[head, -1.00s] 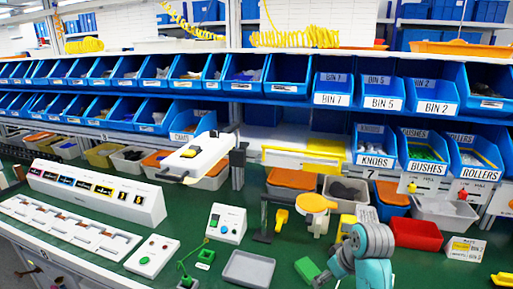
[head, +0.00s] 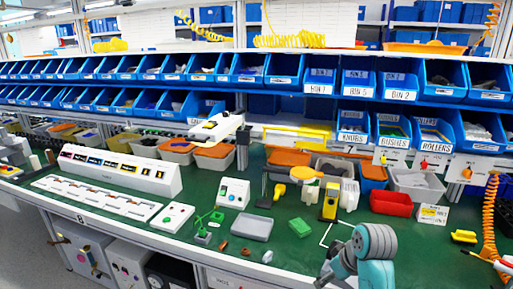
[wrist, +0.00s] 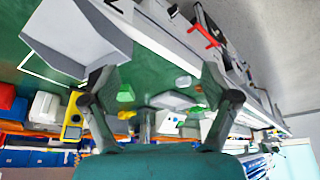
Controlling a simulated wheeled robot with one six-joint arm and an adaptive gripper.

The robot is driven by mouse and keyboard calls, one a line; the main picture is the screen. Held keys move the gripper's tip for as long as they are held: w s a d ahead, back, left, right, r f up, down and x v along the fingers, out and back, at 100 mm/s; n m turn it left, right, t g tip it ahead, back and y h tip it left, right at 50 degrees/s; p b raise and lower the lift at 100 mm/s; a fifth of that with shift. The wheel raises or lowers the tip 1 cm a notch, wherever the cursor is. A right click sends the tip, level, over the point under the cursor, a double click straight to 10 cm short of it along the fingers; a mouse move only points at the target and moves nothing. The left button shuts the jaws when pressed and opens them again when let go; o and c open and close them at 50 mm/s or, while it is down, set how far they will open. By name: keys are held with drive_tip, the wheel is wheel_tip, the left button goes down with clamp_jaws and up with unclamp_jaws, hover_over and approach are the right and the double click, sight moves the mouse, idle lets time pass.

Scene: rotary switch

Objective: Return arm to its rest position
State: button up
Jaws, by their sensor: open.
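My teal and grey arm (head: 368,250) is folded low at the bottom right of the head view, over the front part of the green workbench (head: 290,235). Its gripper end is cut off or unclear there. In the wrist view, my gripper (wrist: 157,85) has its two dark fingers spread wide apart, with nothing between them in its grasp. A white box with a blue button (head: 233,193) stands at mid-bench.
A grey tray (head: 252,227), a yellow meter (head: 330,203) and a red bin (head: 391,203) stand on the bench. Rows of blue bins (head: 352,85) line the back. An orange coiled hose (head: 491,215) hangs at right.

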drive_tip(key=s+a+f+m+t, duration=0.1)
drive_tip(key=s+f, duration=0.4)
drive_tip(key=f, duration=0.2)
drive_tip(key=s+a+f+m+t, duration=0.15)
drive_tip(key=s+f, duration=0.25)
drive_tip(key=f, duration=0.4)
drive_tip(key=s+f+m+t+h, duration=0.1)
drive_tip(key=s+f+t, duration=0.3)
drive_tip(key=s, duration=1)
drive_tip(key=s+r+m+t+h, duration=0.1)
drive_tip(key=s+r, duration=0.2)
drive_tip(key=s, duration=1.1)
drive_tip(key=s+r+t, duration=0.3)
drive_tip(key=s+r, duration=0.9)
drive_tip(key=shift+s+r+m, duration=0.15)
drive_tip(key=shift+s+m, duration=0.2)
drive_tip(key=shift+m, duration=0.1)
